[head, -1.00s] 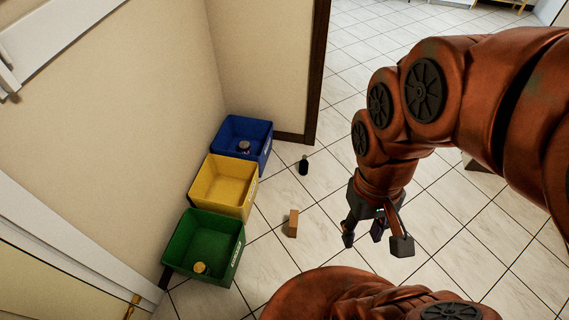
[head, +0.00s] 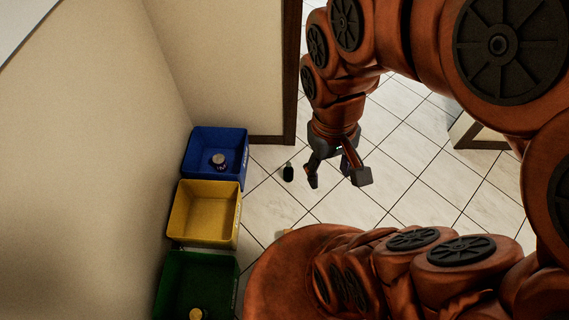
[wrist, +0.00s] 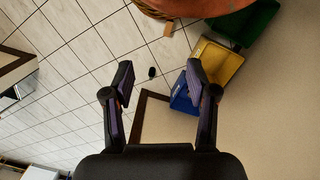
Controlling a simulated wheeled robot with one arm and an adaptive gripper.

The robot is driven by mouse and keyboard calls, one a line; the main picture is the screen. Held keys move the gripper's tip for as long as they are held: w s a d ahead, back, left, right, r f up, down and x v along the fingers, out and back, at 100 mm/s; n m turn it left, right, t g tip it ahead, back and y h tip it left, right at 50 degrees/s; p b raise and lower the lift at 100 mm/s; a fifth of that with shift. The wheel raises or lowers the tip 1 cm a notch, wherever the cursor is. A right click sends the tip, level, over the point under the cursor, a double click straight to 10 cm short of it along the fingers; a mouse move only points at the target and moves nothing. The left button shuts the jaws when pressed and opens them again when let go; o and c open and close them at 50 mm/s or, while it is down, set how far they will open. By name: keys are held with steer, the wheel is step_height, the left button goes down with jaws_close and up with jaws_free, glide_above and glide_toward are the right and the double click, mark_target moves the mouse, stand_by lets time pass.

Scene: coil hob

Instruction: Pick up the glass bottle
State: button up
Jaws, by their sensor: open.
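A small dark glass bottle (head: 288,172) stands on the tiled floor, to the right of the blue bin in the head view. In the wrist view the bottle (wrist: 152,72) appears as a small dark shape between my spread fingers, some way beyond them. My gripper (head: 338,182) is open and empty. In the head view it hangs to the right of the bottle, apart from it. It also shows in the wrist view (wrist: 160,80) with both fingers wide apart.
A blue bin (head: 240,150) with a round item inside, a yellow bin (head: 238,215) and a green bin (head: 232,285) stand in a row along the wall. A dark-framed wall edge (head: 290,90) is behind the bottle. A light brown block (wrist: 168,28) shows in the wrist view.

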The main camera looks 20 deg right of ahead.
steer(key=w+d+f+t+h+b, duration=0.1)
steer(key=w+d+f+t+b, duration=0.1)
steer(key=w+d+f+b, duration=0.55)
steer(key=w+d+f+n+t+h+b, duration=0.1)
steer(key=w+d+f+t+b, duration=0.2)
steer(key=w+f, duration=0.9)
steer(key=w+d+f+h+b, duration=0.1)
steer(key=w+d+f+b, duration=0.45)
steer(key=w+f, duration=0.4)
steer(key=w+d+f+n+t+y+b, duration=0.1)
steer(key=w+d+f+t+b, duration=0.2)
steer(key=w+f, duration=0.45)
steer(key=w+d+f+n+y+b, duration=0.15)
steer(key=w+f+b, duration=0.3)
steer(key=f, duration=0.55)
steer(key=t+y+b, duration=0.6)
steer(key=b, duration=0.9)
glide_toward(289, 164)
steer(key=w+a+f, duration=0.1)
steer(key=w+f, duration=0.1)
steer(key=shift+w+a+f+n+b, duration=0.2)
steer(key=shift+w+a+n+b, duration=0.15)
steer(key=shift+n, duration=0.1)
steer(key=shift+b+x, duration=1.65)
steer(key=shift+x, duration=1.75)
steer(key=shift+d+r, duration=0.1)
steer(key=shift+d, duration=0.1)
jaws_close()
